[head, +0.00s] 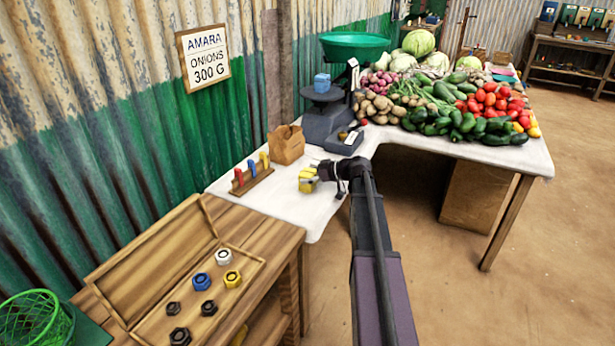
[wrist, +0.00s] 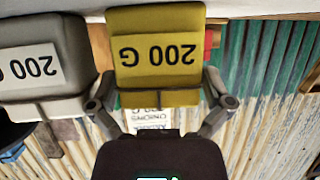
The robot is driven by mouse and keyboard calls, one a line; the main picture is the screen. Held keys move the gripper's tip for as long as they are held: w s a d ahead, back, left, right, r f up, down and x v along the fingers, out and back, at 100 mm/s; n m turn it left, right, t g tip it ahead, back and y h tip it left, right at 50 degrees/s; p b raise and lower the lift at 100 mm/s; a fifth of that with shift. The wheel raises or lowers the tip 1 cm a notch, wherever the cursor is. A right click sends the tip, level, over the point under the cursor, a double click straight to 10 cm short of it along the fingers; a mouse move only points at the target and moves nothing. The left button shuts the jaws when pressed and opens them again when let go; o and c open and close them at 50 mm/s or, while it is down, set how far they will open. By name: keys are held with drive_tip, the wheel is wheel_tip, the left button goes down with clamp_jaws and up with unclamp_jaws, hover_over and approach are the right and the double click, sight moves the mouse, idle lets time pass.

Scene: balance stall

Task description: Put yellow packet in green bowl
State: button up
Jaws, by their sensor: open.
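The yellow packet (head: 307,186) stands on the white-topped table, right at the end of my gripper (head: 318,175). In the wrist view the yellow packet (wrist: 160,20) appears upside down with a "200 G" label. My gripper (wrist: 160,92) is open, with one finger near each side of the packet's lower edge in that view; I cannot tell whether they touch it. The green bowl (head: 354,46) sits high on the weighing scale (head: 326,122), behind and right of the packet.
A grey packet (wrist: 42,65) with a similar label is close beside the yellow one. A blue block (head: 322,83) rests on the scale's dark plate. A brown paper bag (head: 286,145) and a peg rack (head: 252,180) stand left. Vegetables (head: 440,105) crowd the right.

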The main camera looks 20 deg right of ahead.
drive_tip(key=p+v, duration=0.5)
drive_tip(key=v, duration=0.8)
drive_tip(key=shift+d+r, duration=0.3)
drive_tip(key=shift+s+p, duration=0.1)
drive_tip(key=shift+p, duration=0.2)
drive_tip(key=m+g+h+p, duration=0.7)
drive_tip(key=m+h+p, duration=0.6)
drive_tip(key=m+p, duration=0.4)
approach(308, 173)
drive_tip(key=r, duration=0.1)
drive_tip(key=shift+s+m+b, duration=0.15)
drive_tip(key=shift+m+b, duration=0.3)
drive_tip(key=shift+m, duration=0.05)
drive_tip(key=b+x, duration=0.7)
drive_tip(key=x, duration=0.1)
drive_tip(key=shift+a+f+b, duration=0.1)
drive_tip(key=shift+a+b, duration=0.05)
drive_tip(key=shift+b, duration=0.15)
drive_tip(key=shift+f, duration=0.2)
